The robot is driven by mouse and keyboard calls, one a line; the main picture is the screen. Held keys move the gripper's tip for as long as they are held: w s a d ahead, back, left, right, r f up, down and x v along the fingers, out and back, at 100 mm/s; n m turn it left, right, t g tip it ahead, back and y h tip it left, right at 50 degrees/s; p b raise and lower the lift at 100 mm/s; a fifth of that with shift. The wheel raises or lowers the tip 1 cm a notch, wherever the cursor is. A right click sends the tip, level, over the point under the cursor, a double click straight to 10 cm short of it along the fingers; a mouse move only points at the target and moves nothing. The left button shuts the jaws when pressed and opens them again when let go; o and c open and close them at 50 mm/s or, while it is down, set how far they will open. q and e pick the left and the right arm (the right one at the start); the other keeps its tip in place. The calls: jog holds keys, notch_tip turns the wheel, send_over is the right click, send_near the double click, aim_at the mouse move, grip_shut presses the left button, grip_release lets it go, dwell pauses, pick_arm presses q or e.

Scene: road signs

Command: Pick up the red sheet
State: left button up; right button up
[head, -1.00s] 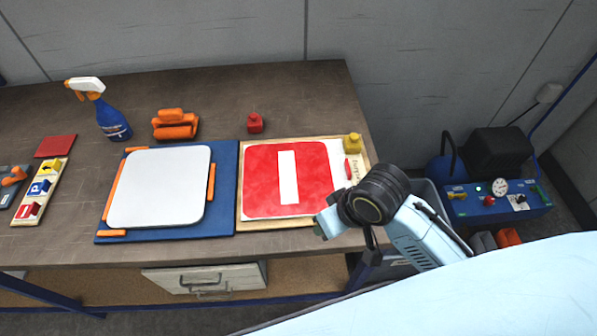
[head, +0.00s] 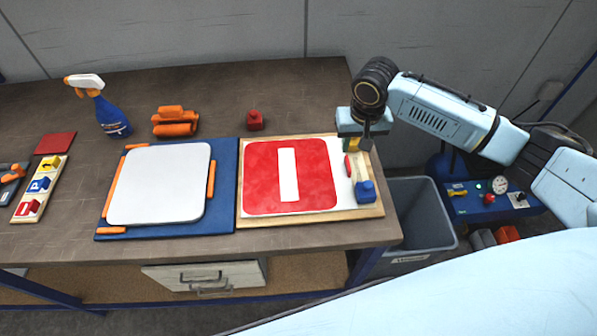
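A red sheet (head: 259,178) with rounded corners and a white bar in its middle lies flat on the wooden board (head: 377,209) at the right of the bench. A smaller red square (head: 56,143) lies flat at the far left. My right gripper (head: 357,146) is in the head view at the board's back right corner, right of the large red sheet and apart from it. It is over a small yellow block (head: 350,145), which it partly hides. I cannot tell whether its fingers are shut on the block. My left gripper is not in view.
A blue knob-like block (head: 365,191) and a red marker-like piece (head: 348,167) sit on the board's right side. A white plate (head: 160,185) on a blue mat (head: 224,190) is to the left. A grey bin (head: 424,215) is right of the bench.

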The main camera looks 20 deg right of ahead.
aim_at(349, 164)
jog(key=f, duration=0.3)
jog(key=w+f, duration=0.1)
jog(key=f, duration=0.5)
jog(key=shift+w+d+f, duration=0.15)
jog(key=shift+w+f, duration=0.05)
jog(key=shift+w, duration=0.05)
grip_shut()
